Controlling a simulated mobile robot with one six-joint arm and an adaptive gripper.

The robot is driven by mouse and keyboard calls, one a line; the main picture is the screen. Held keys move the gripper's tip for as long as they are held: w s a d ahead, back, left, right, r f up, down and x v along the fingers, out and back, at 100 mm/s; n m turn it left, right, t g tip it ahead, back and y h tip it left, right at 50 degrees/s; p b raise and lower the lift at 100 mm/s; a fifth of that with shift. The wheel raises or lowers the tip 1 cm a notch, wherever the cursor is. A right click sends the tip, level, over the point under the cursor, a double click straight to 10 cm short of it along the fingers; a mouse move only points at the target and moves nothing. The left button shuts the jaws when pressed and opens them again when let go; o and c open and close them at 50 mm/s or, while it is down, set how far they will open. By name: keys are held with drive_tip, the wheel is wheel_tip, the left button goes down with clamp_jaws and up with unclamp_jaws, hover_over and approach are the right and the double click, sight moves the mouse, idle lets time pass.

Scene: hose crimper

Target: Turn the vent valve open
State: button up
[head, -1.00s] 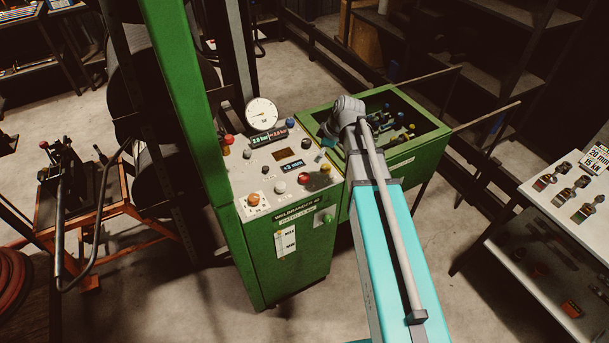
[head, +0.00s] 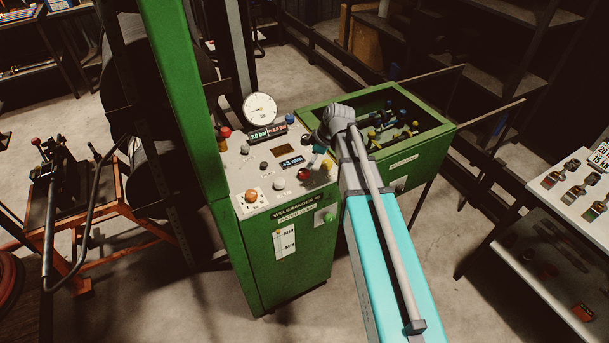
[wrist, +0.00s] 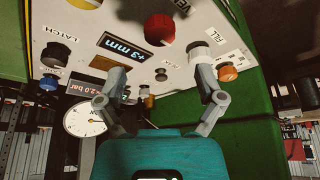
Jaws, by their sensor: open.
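The same red knob (head: 304,174) shows near the panel's right side in the head view. My gripper (wrist: 161,76) is open and empty, its two grey fingers spread over the panel. The red knob lies above the gap between the fingertips in the wrist view, apart from both. In the head view the teal gripper body is over the panel's right part, and its fingers are hard to make out.
A white knob (wrist: 199,52) by the FILL label and an orange knob (wrist: 227,73) sit near the right finger. A display (wrist: 123,48) and blue knob (wrist: 48,82) lie left. The green bin (head: 405,150) stands right of the panel, and a green post (head: 180,90) rises left.

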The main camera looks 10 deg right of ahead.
sight(304, 171)
drive_tip(key=shift+b+x, duration=2.9)
drive_tip(key=shift+x, duration=0.55)
drive_tip(key=c, duration=1.1)
drive_tip(key=shift+c, duration=0.2)
